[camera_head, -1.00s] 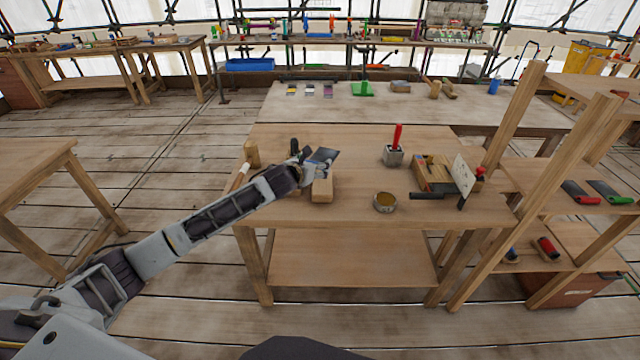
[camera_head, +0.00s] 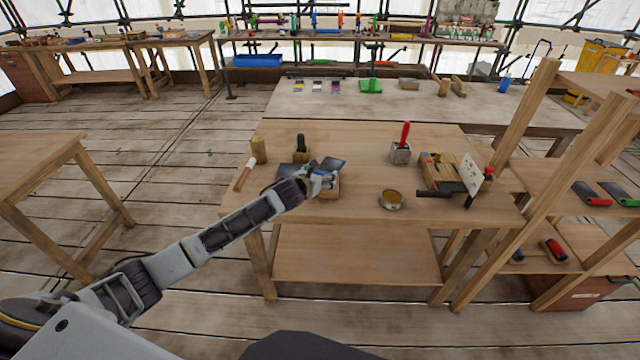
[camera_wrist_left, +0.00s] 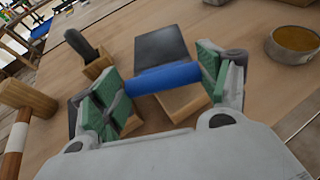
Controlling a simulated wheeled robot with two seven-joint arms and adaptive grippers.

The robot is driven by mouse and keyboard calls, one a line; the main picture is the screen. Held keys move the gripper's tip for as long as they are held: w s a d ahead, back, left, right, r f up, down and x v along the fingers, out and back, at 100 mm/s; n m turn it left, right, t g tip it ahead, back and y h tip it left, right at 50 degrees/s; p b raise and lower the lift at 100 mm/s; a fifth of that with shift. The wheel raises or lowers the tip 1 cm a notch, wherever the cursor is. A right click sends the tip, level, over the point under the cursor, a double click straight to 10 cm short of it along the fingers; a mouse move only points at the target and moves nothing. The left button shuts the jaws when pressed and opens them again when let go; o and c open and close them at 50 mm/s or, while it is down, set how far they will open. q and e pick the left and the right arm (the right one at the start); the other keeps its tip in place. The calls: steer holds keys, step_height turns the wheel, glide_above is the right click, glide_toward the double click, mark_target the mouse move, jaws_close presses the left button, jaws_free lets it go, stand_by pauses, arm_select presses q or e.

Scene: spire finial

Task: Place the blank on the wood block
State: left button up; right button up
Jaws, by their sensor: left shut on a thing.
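The blank, a blue cylinder (camera_wrist_left: 163,78), lies crosswise between the green-padded fingers of my left gripper (camera_wrist_left: 160,88). A bit of its blue shows in the head view (camera_head: 325,179), where my left gripper (camera_head: 324,176) is over the bench. The left gripper is shut on the blank. The pale wood block (camera_wrist_left: 180,105) is just below and behind the blank, partly hidden by it and the fingers; its edge shows in the head view (camera_head: 333,191). I cannot tell whether the blank touches the block. My right gripper is not in view.
A dark plate (camera_wrist_left: 160,46) lies just beyond the block. A black-handled tool in a wooden holder (camera_head: 301,147), a mallet (camera_head: 245,174), a tin (camera_head: 391,199), a red-handled tool in a grey cube (camera_head: 401,148) and a wooden box (camera_head: 445,172) stand around.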

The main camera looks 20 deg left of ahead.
arm_select(q)
steer(key=shift+f, duration=1.75)
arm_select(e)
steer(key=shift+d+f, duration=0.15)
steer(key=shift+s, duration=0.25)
arm_select(q)
steer(key=o, duration=1.4)
steer(key=shift+f, duration=0.15)
steer(key=shift+c, duration=0.2)
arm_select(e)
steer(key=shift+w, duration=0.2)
